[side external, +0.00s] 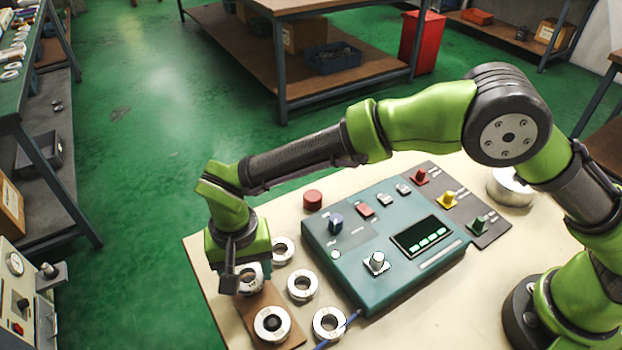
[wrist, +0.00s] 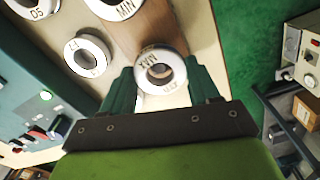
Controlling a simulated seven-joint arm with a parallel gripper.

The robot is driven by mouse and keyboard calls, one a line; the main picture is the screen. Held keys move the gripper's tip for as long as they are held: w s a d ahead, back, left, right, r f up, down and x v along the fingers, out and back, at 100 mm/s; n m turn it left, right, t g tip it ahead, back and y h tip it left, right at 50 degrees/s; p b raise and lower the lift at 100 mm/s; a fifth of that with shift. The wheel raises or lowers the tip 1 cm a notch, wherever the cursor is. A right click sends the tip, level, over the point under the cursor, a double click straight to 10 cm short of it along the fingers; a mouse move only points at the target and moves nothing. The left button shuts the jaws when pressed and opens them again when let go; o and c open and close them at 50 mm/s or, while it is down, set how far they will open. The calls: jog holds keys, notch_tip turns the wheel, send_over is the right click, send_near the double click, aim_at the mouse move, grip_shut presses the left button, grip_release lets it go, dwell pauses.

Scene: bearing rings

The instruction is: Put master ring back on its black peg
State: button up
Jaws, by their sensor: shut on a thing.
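A steel ring with dark lettering, which looks like MAX upside down, is between my gripper's fingers (wrist: 160,90) in the wrist view; I take this ring (wrist: 174,84) as the master ring. In the side view my gripper (side external: 236,281) points down, shut on this ring (side external: 253,284), at the far end of the brown board (side external: 297,332). Another ring, marked MIN (wrist: 103,9), lies on the board's near end; it also shows in the side view (side external: 261,330). The held ring's black peg is not clearly visible, and I cannot tell whether the ring touches the board.
Loose rings lie on the cream table beside the board: a far one (side external: 275,258), a middle one (side external: 292,289) and a near one (side external: 319,329) by a blue cable. A teal control box (side external: 345,265) with knobs fills the middle. A red button-like cylinder (side external: 312,199) stands behind.

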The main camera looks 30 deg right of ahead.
jog(key=shift+f, duration=0.65)
dwell(0.5)
jog(key=o, duration=1.3)
jog(key=shift+r, duration=3.75)
